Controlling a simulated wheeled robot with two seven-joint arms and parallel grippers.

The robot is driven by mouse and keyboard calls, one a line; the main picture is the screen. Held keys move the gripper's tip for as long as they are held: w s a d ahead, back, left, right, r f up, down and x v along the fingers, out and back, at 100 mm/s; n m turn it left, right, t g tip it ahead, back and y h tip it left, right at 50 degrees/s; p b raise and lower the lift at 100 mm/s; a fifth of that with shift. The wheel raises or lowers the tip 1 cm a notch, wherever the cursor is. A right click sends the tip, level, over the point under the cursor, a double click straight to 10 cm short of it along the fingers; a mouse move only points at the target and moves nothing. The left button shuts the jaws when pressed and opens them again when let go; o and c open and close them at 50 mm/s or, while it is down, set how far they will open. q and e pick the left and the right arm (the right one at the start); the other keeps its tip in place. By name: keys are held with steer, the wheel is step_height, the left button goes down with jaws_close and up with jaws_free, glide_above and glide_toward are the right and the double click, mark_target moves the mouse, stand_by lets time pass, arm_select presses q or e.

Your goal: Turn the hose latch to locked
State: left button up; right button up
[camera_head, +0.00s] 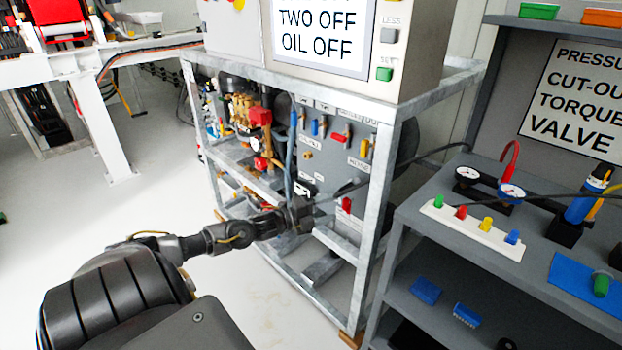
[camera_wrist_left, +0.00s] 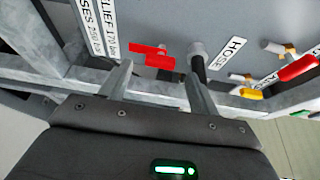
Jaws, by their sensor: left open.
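The panel with the valves (camera_head: 322,150) is inside the grey metal frame. In the left wrist view a red latch (camera_wrist_left: 153,57) with a bent handle sits on the grey panel, left of a dark hose end with a pale collar (camera_wrist_left: 197,60). A HOSE label (camera_wrist_left: 233,53) is to the right of that hose end. My left gripper (camera_wrist_left: 159,74) is open and empty, its two fingers pointing at the panel on either side of the red latch; contact cannot be told. In the head view my left gripper (camera_head: 300,212) is at the frame's lower opening. My right gripper is out of view.
Frame bars (camera_head: 378,190) border the panel. More handles, one red (camera_wrist_left: 298,68) and one yellow (camera_wrist_left: 250,94), are at the right of the wrist view. A grey bench (camera_head: 470,240) with gauges stands at right. Floor at left (camera_head: 170,215) is clear.

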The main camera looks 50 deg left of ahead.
arm_select(q)
steer(key=v, duration=0.7)
steer(key=shift+s+p, duration=0.25)
steer(key=shift+p, duration=0.1)
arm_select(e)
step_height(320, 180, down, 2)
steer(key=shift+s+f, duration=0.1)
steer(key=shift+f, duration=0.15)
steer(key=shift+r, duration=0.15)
